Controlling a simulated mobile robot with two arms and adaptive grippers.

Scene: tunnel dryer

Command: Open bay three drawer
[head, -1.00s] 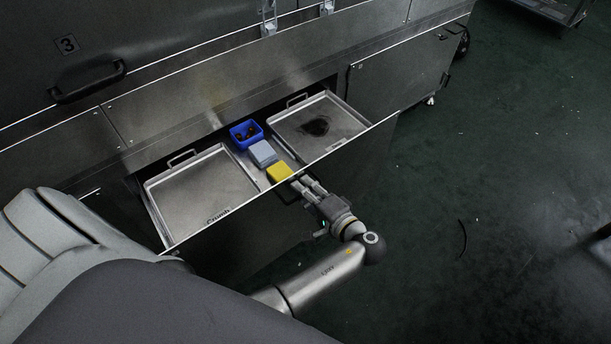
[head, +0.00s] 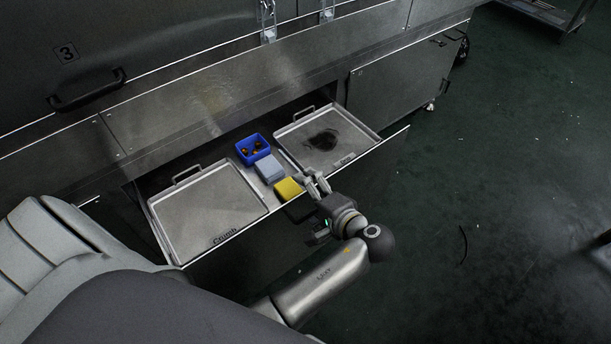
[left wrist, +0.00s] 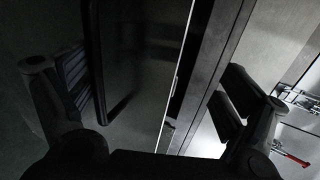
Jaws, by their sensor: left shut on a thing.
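The bay three drawer (head: 245,231) stands pulled out below the panel marked 3 (head: 66,53). Inside are two flat metal trays, the left one (head: 205,205) marked "Crumb" and the right one (head: 325,140) with a dark stain. My left gripper (head: 316,183) is at the middle of the drawer's front edge, shut on the drawer, with a fingertip showing over the rim. In the left wrist view, its fingers (left wrist: 150,95) lie either side of the drawer front, and the dark drawer handle (left wrist: 97,60) is beside the left finger. My right gripper is out of view.
A black handle (head: 87,91) is on the upper panel. The green floor at right is mostly clear.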

